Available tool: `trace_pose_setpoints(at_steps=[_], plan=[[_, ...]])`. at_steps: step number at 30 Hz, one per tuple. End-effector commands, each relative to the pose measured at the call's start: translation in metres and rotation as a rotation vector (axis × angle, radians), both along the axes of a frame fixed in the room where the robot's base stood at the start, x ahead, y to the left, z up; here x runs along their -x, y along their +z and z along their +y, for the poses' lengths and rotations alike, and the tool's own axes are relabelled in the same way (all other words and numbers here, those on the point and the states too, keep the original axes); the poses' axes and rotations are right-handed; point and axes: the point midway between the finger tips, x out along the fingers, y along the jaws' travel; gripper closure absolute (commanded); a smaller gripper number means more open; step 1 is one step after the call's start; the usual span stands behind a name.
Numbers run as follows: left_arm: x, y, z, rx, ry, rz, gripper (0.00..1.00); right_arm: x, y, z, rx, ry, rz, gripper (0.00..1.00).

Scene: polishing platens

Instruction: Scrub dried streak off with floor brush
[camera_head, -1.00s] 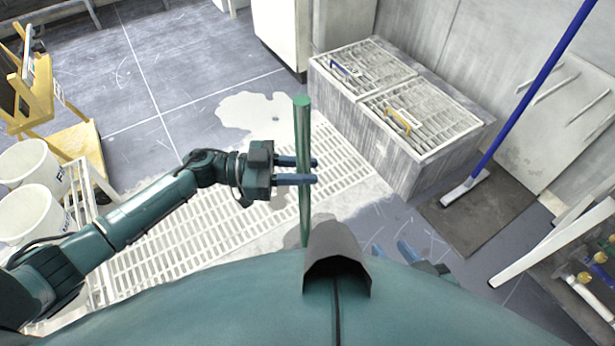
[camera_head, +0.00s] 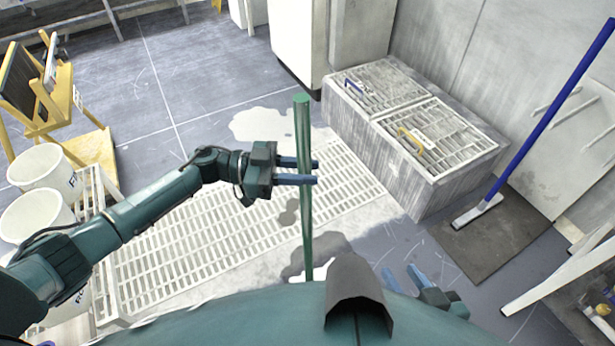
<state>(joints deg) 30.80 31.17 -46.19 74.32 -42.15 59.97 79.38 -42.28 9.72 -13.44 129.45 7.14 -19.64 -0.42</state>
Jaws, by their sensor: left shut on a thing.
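My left gripper (camera_head: 300,173) is shut on a green pole (camera_head: 304,225), which stands close to upright in front of my body. The pole's lower end goes out of sight near my body, and no brush head shows on it. My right gripper (camera_head: 405,281) is low, just beyond my body. Its blue fingers are spread apart with nothing between them. A pale patch (camera_head: 262,124) lies on the floor beyond the white floor grate (camera_head: 200,245). Another pale patch with darker spots (camera_head: 318,252) lies on the near side of the grate. I cannot tell which mark is the dried streak.
A grey block with two grated lids (camera_head: 375,150) stands right of the grate. A blue-handled brush (camera_head: 545,115) leans at the right, its head on a dark mat (camera_head: 490,240). White buckets (camera_head: 40,168) and a yellow stand (camera_head: 95,150) are at left.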

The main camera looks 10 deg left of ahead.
Motion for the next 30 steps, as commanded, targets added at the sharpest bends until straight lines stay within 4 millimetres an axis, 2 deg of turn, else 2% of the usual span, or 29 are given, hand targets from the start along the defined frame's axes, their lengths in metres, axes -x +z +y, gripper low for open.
trace_pose_setpoints(at_steps=[9,21,30], plan=[[-0.002,0.003,0.001,0.003,0.000,-0.012,1.00,0.002,-0.004,0.000,0.003,0.002,0.010,0.64],[-0.026,0.003,0.017,0.006,0.000,-0.011,1.00,0.003,-0.023,0.000,0.005,0.004,0.017,0.64],[-0.029,0.006,0.020,0.008,-0.001,-0.008,1.00,0.005,-0.024,0.001,0.007,0.005,0.022,0.64]])
